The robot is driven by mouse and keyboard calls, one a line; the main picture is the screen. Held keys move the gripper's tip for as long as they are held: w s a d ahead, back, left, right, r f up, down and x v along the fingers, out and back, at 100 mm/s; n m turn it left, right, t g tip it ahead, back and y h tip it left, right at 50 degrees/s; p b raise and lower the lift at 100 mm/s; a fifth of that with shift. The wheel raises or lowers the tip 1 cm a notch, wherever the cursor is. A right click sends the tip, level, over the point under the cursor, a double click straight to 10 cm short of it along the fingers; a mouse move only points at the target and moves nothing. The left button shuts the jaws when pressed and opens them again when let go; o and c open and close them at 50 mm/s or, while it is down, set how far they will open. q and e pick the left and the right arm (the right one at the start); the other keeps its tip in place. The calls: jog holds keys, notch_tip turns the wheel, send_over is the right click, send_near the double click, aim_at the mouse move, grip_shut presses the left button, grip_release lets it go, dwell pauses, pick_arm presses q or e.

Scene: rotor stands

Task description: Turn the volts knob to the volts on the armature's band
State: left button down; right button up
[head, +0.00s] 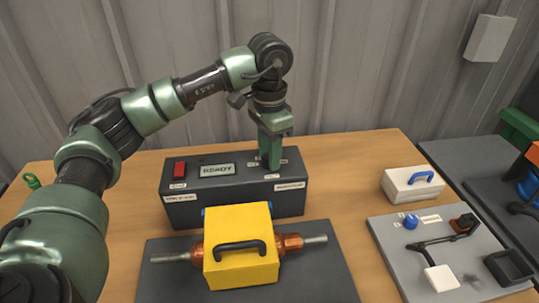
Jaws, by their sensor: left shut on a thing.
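A dark grey tester box (235,207) stands on the table, with a red switch (180,169) and a display reading READY (217,170) on its top. My left gripper (272,163) comes down upright on the right part of that top and is shut on the volts knob, which the fingers hide. A small label lies in front of the fingers, too small to read. The armature lies in front of the box, with its steel shaft (316,239) and copper ends (291,243) showing. A yellow cover (240,270) with a black handle sits over its middle. I see no readable band.
The armature lies over a dark grey mat (320,283). At right are a white block with a blue handle (411,184) and a grey board (392,240) with a blue knob and a black arm. Bare wood (345,180) lies right of the box.

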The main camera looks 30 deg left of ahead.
pick_arm(q)
jog(key=shift+s, duration=0.1)
dwell(0.3)
jog(key=c, duration=1)
grip_release()
jog(key=shift+r, duration=0.1)
notch_tip(320, 180, up, 8)
jog(key=shift+f+b, duration=0.2)
jog(key=shift+b, duration=0.1)
jog(key=shift+f, duration=0.1)
